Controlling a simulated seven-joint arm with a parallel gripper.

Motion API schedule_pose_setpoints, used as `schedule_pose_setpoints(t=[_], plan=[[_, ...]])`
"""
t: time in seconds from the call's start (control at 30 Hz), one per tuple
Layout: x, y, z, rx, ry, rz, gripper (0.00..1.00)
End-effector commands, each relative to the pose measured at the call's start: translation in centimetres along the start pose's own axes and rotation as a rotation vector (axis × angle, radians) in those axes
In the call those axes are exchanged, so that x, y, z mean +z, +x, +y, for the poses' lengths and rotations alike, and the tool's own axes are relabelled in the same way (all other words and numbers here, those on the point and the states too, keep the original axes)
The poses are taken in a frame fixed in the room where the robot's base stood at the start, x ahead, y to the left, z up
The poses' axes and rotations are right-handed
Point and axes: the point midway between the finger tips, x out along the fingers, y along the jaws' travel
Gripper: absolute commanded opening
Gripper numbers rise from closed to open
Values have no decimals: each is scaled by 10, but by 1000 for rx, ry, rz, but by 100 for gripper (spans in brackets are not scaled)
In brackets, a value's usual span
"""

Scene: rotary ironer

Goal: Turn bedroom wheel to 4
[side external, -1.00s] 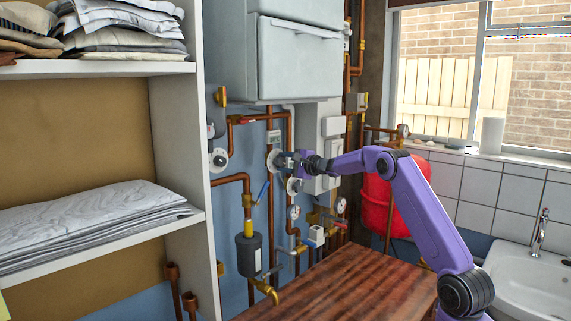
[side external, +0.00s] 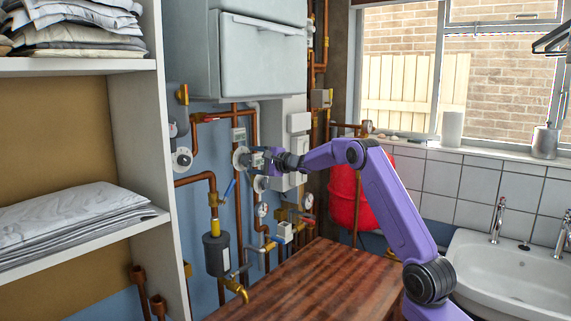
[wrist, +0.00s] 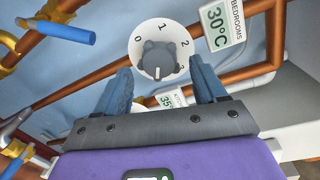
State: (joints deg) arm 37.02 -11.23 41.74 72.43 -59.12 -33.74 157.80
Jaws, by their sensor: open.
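The bedroom wheel (wrist: 160,50) is a white round dial with a grey knob (wrist: 158,60) in its middle. The numbers 0, 1, 2 and 3 show on its rim; the knob's exact setting is hard to read. A display reading BEDROOMS 30°C (wrist: 222,24) sits beside it. My gripper (wrist: 163,78) is open, its blue fingers on either side of the knob's lower end; I cannot tell whether they touch it.
A second display (wrist: 170,98) is partly hidden behind my gripper. Copper pipes and a blue-handled valve (wrist: 68,32) are close by. Another white dial (side external: 181,160) is to the left, and one (side external: 261,184) is just below. A wooden worktop (side external: 300,285) lies underneath.

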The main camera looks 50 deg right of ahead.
Motion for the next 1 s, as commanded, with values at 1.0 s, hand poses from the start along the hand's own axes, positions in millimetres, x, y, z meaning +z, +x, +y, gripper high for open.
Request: schedule_pose_setpoints(t=[1.0], plan=[[0, -147, -1, -3, 1, 2, 71]])
